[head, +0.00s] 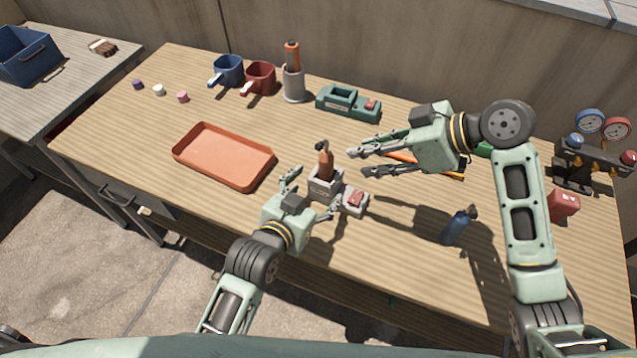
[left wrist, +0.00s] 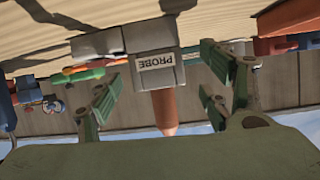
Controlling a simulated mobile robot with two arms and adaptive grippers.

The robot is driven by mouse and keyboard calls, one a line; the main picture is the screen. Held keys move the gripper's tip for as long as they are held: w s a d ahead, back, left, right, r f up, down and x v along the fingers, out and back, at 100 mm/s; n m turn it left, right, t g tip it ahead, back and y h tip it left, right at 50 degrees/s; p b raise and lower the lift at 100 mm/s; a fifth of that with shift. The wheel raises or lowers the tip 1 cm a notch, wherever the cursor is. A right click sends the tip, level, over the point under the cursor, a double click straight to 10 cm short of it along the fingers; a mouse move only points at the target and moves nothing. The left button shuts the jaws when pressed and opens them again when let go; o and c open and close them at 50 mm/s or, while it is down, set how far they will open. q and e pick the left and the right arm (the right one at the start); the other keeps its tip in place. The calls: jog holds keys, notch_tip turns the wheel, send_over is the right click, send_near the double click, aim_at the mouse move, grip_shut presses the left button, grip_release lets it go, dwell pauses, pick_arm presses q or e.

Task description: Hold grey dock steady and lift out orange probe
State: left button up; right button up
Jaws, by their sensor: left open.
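The grey dock (head: 322,184) stands near the table's front edge, with a grey block bearing a red button at its right. The orange probe (head: 325,163) stands upright in it, with a dark top. My left gripper (head: 314,191) is open at the dock's near side, its fingers to either side of it. In the left wrist view the dock (left wrist: 154,73) appears upside down with a PROBE label, between the spread fingers, and the probe (left wrist: 165,112) shows below it. Contact cannot be told. My right gripper (head: 360,162) is open and empty, just right of the probe.
An orange tray (head: 225,182) lies to the left. A green dock (head: 340,112), a grey holder (head: 294,92) with an orange tool, and red (head: 260,76) and blue (head: 229,70) cups stand behind. A blue bottle (head: 455,229) and a gauge set (head: 590,160) are right.

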aim_at(332, 170)
pick_arm(q)
jog(key=shift+w+d+r+n, duration=0.15)
jog(key=shift+w+d+r, duration=0.1)
jog(key=shift+w, duration=0.2)
jog(key=shift+w+d+r+n, duration=0.15)
jog(key=shift+w+d, duration=0.1)
jog(key=shift+w, duration=0.15)
jog(key=x, duration=0.7)
jog(key=shift+w+d, duration=0.1)
jog(key=shift+c, duration=0.2)
jog(key=c, duration=1.5)
